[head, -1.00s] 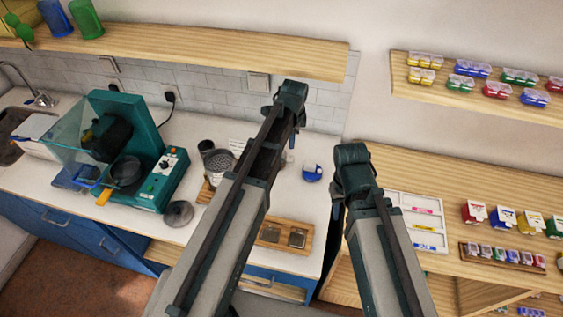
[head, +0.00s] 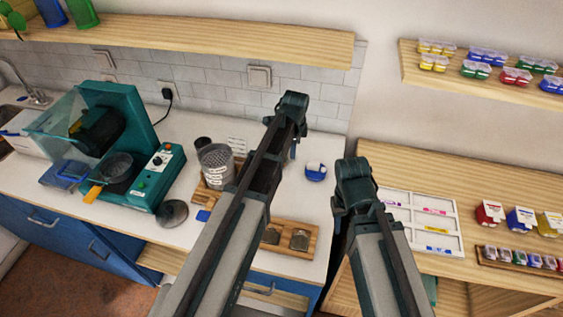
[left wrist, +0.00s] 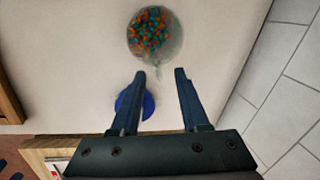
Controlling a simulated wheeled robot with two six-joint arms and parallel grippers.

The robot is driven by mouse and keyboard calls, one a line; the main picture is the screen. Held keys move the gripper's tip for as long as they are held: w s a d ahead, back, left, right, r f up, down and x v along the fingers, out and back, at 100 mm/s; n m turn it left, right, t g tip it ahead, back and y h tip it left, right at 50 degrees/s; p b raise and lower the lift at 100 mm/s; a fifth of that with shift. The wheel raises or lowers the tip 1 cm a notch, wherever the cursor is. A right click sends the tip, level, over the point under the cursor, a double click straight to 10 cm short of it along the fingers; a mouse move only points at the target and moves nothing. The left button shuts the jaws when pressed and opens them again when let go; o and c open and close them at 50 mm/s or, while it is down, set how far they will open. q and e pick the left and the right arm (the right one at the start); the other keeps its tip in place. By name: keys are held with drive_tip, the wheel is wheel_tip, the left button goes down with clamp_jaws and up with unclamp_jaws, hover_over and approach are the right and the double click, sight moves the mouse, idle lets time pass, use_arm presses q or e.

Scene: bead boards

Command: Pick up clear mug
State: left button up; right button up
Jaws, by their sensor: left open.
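The clear mug (left wrist: 155,34), a round see-through vessel with orange and teal beads in it, stands on the pale counter at the top of the left wrist view. I cannot make it out in the head view, where my arm may hide it. My left gripper (left wrist: 160,73) is open; its fingertips point toward the mug's near side, with nothing held between them. In the head view my left gripper (head: 294,142) is above the counter by the wall. My right gripper (head: 352,190) is to the right, its fingers not clearly shown.
A wooden shelf (head: 190,40) hangs above.

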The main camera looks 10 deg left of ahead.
use_arm(q)
drive_tip(key=f+b, duration=0.3)
drive_tip(key=f, duration=0.1)
drive_tip(key=shift+w+a, duration=0.1)
drive_tip(key=shift+w, duration=0.2)
drive_tip(key=shift+r, duration=0.1)
drive_tip(key=shift+c, duration=0.2)
clamp_jaws()
idle(0.9)
